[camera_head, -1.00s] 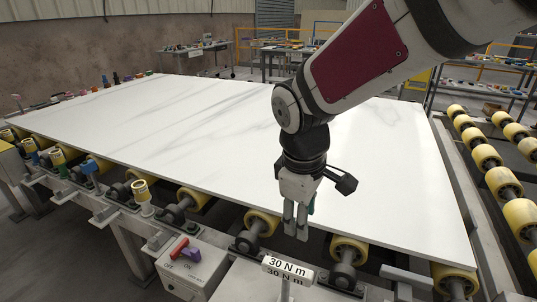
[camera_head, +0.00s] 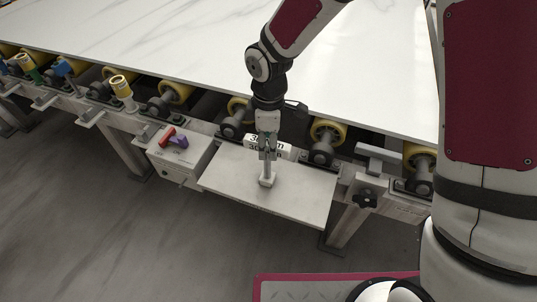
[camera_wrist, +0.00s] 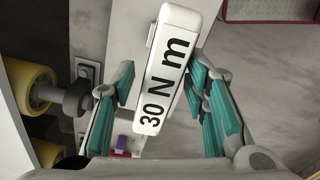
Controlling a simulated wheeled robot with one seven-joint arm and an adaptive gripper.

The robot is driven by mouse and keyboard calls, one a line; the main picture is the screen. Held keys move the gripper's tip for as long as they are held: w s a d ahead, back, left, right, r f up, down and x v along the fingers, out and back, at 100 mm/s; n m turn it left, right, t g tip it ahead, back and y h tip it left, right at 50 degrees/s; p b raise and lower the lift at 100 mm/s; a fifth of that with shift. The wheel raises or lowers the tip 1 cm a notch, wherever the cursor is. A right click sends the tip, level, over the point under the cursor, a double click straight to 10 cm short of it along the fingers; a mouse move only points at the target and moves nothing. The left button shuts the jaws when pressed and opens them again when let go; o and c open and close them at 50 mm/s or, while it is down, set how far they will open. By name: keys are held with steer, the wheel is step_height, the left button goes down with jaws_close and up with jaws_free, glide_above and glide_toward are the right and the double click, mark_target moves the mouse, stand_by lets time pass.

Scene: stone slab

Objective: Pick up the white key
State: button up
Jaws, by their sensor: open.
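The white key (camera_head: 267,180) stands upright on a small grey shelf (camera_head: 305,193) in front of the slab. Its top bar is marked "30 N m". My gripper (camera_head: 267,153) points down at the bar, its fingers overlapping the upper part of the key. In the wrist view the key's bar (camera_wrist: 168,70) runs slantwise between my open, teal-padded fingers. A gap shows between the bar and the left pads; the right pads lie close beside it, and I cannot tell whether they touch. The key's lower part is hidden in the wrist view.
A large white slab (camera_head: 190,45) lies on yellow rollers (camera_head: 327,131) behind the shelf. A grey box (camera_head: 181,157) with a red and a purple handle stands left of the shelf. The shelf around the key's foot is otherwise clear.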

mark_target(268, 160)
step_height(268, 160, down, 7)
steer(key=shift+a+f, duration=0.15)
stand_by(0.4)
jaws_close()
